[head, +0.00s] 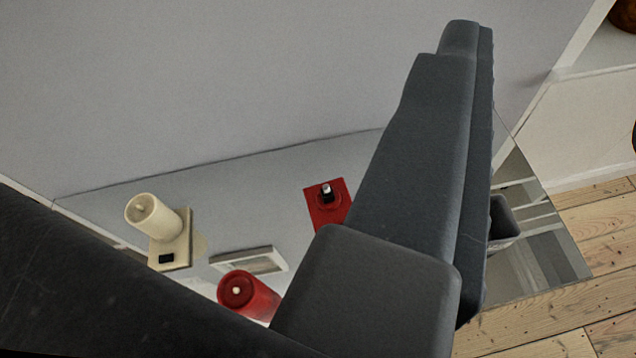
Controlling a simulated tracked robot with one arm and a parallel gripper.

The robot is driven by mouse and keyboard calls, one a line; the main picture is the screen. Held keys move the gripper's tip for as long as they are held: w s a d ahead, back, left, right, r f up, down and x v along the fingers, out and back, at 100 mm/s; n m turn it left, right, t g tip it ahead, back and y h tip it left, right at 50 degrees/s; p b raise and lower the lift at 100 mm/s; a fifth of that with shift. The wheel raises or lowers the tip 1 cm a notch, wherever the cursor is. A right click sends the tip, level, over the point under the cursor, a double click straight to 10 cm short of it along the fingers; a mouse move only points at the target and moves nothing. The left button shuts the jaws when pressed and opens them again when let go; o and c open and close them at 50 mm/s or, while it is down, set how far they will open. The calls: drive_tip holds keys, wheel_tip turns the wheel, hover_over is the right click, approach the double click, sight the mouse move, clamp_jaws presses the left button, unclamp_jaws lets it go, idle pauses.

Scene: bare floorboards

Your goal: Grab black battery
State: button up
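My gripper (482,32) reaches up through the right half of the view, its tip in front of the grey wall. Its two dark grey fingers lie side by side with no visible gap, and nothing shows between them. I cannot pick out a black battery with certainty. A small dark piece with a light top (326,191) sits on a red plate (338,211), left of my gripper. A dark grey, open-topped object (502,219) is partly hidden behind the fingers on the right. My own dark arm part covers the lower left.
A reflective, mirror-like surface (240,185) meets the wall. On it are a cream candle-like cylinder (159,220) on a cream plate with a black square, and a red cylinder (262,300). Floorboards (540,325) show lower right; a white shelf (590,125) stands far right.

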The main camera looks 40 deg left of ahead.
drive_tip(key=w+a+f+g+y+p, duration=0.1)
drive_tip(key=w+a+f+y+p, duration=0.1)
drive_tip(key=w+a+f, duration=0.8)
drive_tip(key=m+g+h+p, duration=0.1)
drive_tip(key=h+p, duration=0.1)
drive_tip(key=p, duration=0.1)
hover_over(324, 189)
drive_tip(key=s, duration=0.3)
wheel_tip(324, 189, down, 26)
drive_tip(key=f, duration=0.1)
drive_tip(key=shift+h, duration=0.7)
drive_tip(key=f, duration=0.3)
drive_tip(key=s+f, duration=0.1)
drive_tip(key=f, duration=0.1)
drive_tip(key=f+p, duration=0.1)
drive_tip(key=f, duration=0.2)
drive_tip(key=shift+s+a+f, duration=0.2)
drive_tip(key=shift+s+f, duration=0.05)
drive_tip(key=shift+f, duration=0.1)
drive_tip(key=shift+w+d+f, duration=0.1)
drive_tip(key=shift+w+f, duration=0.3)
drive_tip(key=x, duration=0.5)
drive_tip(key=shift+w+f, duration=0.1)
drive_tip(key=shift+w, duration=0.05)
drive_tip(key=shift+w+f+b, duration=0.1)
drive_tip(key=shift+w+b, duration=0.2)
drive_tip(key=shift+w, duration=0.25)
clamp_jaws()
